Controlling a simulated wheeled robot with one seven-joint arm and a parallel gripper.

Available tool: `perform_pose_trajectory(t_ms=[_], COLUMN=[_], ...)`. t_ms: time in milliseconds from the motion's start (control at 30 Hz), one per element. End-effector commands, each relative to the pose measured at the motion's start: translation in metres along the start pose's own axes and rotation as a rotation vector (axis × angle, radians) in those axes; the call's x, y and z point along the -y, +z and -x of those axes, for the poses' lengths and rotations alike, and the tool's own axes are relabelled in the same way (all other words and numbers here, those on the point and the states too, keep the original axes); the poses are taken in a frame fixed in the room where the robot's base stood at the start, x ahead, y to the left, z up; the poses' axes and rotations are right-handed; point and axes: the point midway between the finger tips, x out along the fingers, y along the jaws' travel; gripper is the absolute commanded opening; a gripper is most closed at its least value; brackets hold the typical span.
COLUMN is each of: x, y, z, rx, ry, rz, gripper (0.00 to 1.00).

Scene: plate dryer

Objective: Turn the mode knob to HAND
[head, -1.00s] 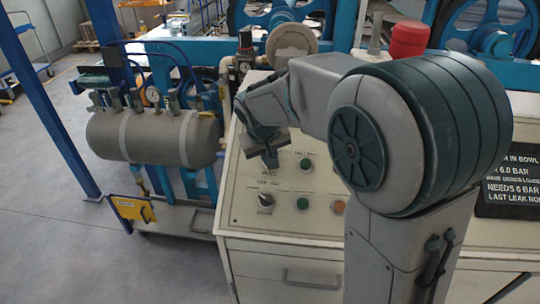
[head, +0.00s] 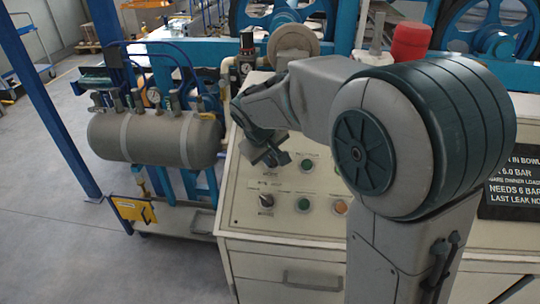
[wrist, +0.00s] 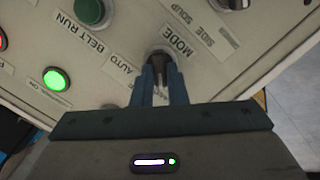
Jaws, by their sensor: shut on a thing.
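The mode knob (wrist: 161,62) is a dark knob on the light panel, beside the printed words MODE and AUTO in the wrist view. My gripper (wrist: 160,80) has its two blue fingers closed on the knob, one on each side. No HAND label can be read, and part of the panel below the knob is hidden by the fingers. Which way the knob points is not clear. In the head view my gripper (head: 272,158) is at the upper left of the sloping panel, and it hides the mode knob there.
A second knob (head: 266,200) sits lower on the panel (head: 240,225). A green button labelled BELT RUN (wrist: 90,11) and a lit green button (wrist: 58,80) are left of my gripper in the wrist view. A grey tank (head: 155,138) stands left of the panel.

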Motion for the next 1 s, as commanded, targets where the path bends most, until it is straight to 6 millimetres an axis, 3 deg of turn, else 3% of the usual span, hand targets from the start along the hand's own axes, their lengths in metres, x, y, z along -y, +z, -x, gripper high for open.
perform_pose_trajectory(t_ms=[100, 133, 200, 567, 767, 1000], x=[0.0, 0.0, 0.0, -0.001, -0.001, 0.0], y=[-0.001, -0.001, -0.001, -0.001, -0.001, -0.001], z=[0.001, 0.001, 0.001, 0.005, 0.038, 0.094], rx=[-0.003, -0.003, -0.003, -0.003, -0.007, -0.007], ry=[0.001, 0.001, 0.001, 0.001, 0.001, 0.001], rz=[0.003, 0.003, 0.002, 0.0, -0.001, 0.001], gripper=[0.0, 0.18, 0.35, 0.35, 0.35, 0.35])
